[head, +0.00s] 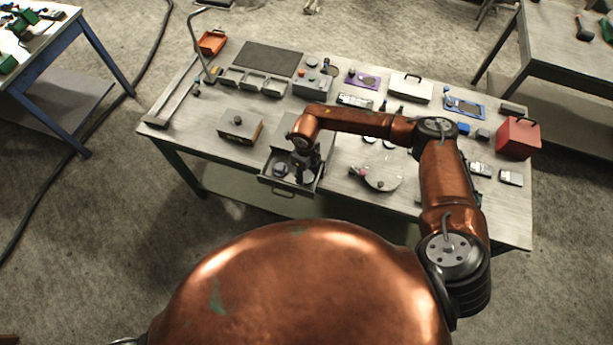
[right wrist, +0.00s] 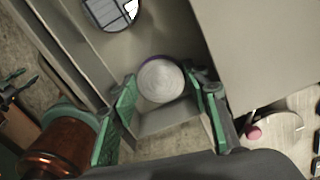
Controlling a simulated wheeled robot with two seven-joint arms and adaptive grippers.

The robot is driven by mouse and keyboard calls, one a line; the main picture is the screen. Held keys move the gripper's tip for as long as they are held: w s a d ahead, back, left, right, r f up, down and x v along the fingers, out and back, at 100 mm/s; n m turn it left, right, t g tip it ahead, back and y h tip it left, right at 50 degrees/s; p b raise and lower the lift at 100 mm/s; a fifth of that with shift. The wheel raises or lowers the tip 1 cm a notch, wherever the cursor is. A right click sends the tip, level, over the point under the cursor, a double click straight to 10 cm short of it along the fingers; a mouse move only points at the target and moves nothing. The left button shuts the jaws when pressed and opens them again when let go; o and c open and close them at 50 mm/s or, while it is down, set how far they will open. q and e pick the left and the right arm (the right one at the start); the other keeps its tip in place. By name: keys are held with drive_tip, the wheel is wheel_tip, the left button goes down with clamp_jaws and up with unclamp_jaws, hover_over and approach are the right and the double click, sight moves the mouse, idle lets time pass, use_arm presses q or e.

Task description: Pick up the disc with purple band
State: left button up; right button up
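The disc with the purple band (right wrist: 160,80) is pale and round on top, with a thin purple edge showing at its upper rim. It lies in an open grey drawer (head: 290,191) at the front of the table. My right gripper (right wrist: 166,82) is open, with its green-padded fingers to either side of the disc in the right wrist view. I see no clear contact with the disc. In the head view my right gripper (head: 302,168) is over the drawer and partly hides its contents. My left gripper is not in view.
A dark shiny disc (right wrist: 112,12) lies in the same drawer, farther up in the wrist view. The drawer walls stand close around. A box with a knob (head: 238,126) is left of the drawer; a round metal plate (head: 382,174) is right. A red box (head: 518,138) stands far right.

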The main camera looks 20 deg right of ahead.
drive_tip(key=c, duration=0.7)
drive_tip(key=shift+r, duration=0.1)
